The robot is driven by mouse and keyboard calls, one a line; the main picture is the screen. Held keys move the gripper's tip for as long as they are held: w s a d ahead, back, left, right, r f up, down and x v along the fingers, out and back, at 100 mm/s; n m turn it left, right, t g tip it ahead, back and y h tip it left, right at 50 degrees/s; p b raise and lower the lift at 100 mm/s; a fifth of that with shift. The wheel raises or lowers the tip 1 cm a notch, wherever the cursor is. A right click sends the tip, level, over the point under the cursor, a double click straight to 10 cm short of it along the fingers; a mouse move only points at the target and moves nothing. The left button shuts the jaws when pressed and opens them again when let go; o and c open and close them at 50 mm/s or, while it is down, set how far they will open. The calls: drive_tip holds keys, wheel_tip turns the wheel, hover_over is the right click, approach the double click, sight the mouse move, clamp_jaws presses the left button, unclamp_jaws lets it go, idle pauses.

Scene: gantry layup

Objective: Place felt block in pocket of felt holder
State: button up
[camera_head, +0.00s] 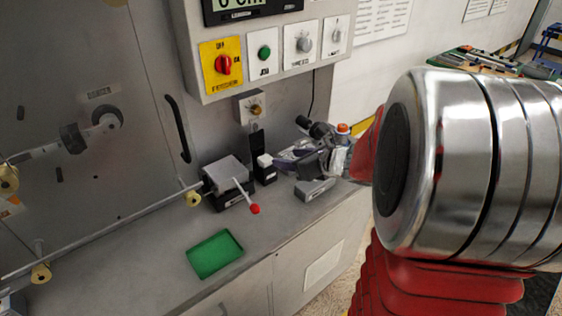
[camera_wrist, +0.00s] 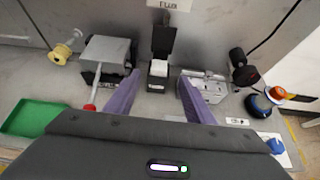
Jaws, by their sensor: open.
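A small white felt block (camera_head: 265,160) shows at the top of a black felt holder (camera_head: 266,175) on the bench by the machine wall. In the wrist view, the white block (camera_wrist: 160,68) sits within the black holder (camera_wrist: 156,85). I cannot tell how deep it sits in the pocket. My gripper (camera_head: 287,157) is to the right of the holder in the head view. In the wrist view, my gripper (camera_wrist: 158,77) has its two purple fingers wide apart. The block and holder appear between and beyond the fingertips. Nothing is held.
A grey device (camera_head: 226,174) with a red-knobbed lever (camera_head: 254,208) stands left of the holder. A low grey unit (camera_head: 315,188) stands right of it. A green tray (camera_head: 215,254) lies near the bench's front edge. The bench around the tray is clear.

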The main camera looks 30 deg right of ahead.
idle(0.5)
drive_tip(key=s+a+r+n+g+y, duration=0.15)
drive_tip(key=s+a+n, duration=0.25)
drive_tip(key=a+n, duration=0.45)
drive_tip(key=s+a+r+n+g+y, duration=0.1)
drive_tip(key=s+a+r+n+g, duration=0.2)
drive_tip(key=a+n, duration=0.5)
drive_tip(key=s+a+n+g+h, duration=0.1)
drive_tip(key=s+n+h, duration=0.4)
drive_tip(key=s+n, duration=1)
drive_tip(key=shift+a+r+n+g, duration=0.25)
drive_tip(key=shift+n+g, duration=0.2)
drive_tip(key=shift+n, duration=0.7)
